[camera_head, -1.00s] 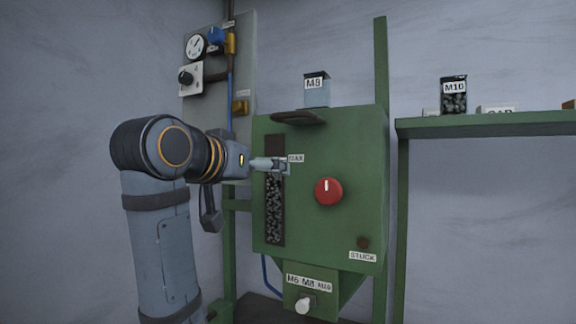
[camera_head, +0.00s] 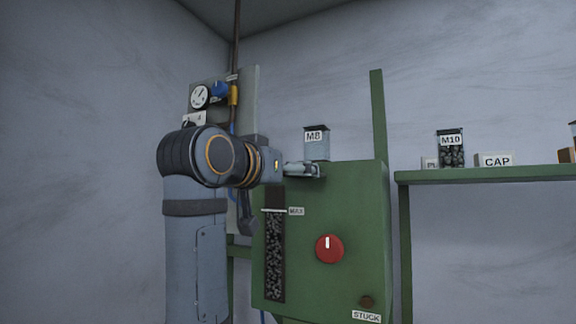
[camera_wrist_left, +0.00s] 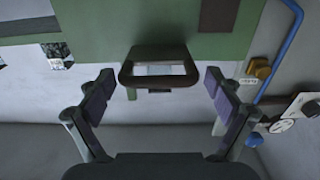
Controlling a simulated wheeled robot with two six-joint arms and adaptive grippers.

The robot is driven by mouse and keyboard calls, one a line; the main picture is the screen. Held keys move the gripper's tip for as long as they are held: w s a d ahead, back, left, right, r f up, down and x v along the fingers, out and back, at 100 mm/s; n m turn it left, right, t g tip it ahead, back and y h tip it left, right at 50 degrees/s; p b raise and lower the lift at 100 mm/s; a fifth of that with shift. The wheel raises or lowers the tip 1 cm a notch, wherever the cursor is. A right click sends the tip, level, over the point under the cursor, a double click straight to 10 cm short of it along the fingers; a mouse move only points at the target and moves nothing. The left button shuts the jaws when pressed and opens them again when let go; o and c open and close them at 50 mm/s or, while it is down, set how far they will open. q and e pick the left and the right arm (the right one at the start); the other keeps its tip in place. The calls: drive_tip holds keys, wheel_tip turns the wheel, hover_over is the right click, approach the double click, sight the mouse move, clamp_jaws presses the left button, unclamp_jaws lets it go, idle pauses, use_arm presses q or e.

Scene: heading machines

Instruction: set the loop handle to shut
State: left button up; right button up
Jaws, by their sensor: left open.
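A dark brown loop handle (camera_wrist_left: 127,72) sticks out from the top of the green machine (camera_head: 345,205). In the left wrist view it lies centred between my fingers, with a pale surface showing through its opening. My left gripper (camera_head: 312,170) reaches in from the left in the head view, at the height of the machine's top edge, and hides most of the loop. In the wrist view my left gripper (camera_wrist_left: 157,88) is open, one finger on each side of the loop, with a visible gap on both sides. My right gripper is not in view.
The M8 bin (camera_head: 316,149) stands just behind the loop on the machine. A red knob (camera_head: 329,248) and sight window (camera_head: 275,258) are on its front. A gauge panel (camera_head: 249,95) with a blue pipe (camera_wrist_left: 283,62) is left. A green shelf (camera_head: 480,176) is right.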

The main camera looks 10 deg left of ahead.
use_arm(q)
drive_tip(key=shift+w+d, duration=0.1)
drive_tip(key=shift+w, duration=0.25)
drive_tip(key=shift+s, duration=0.1)
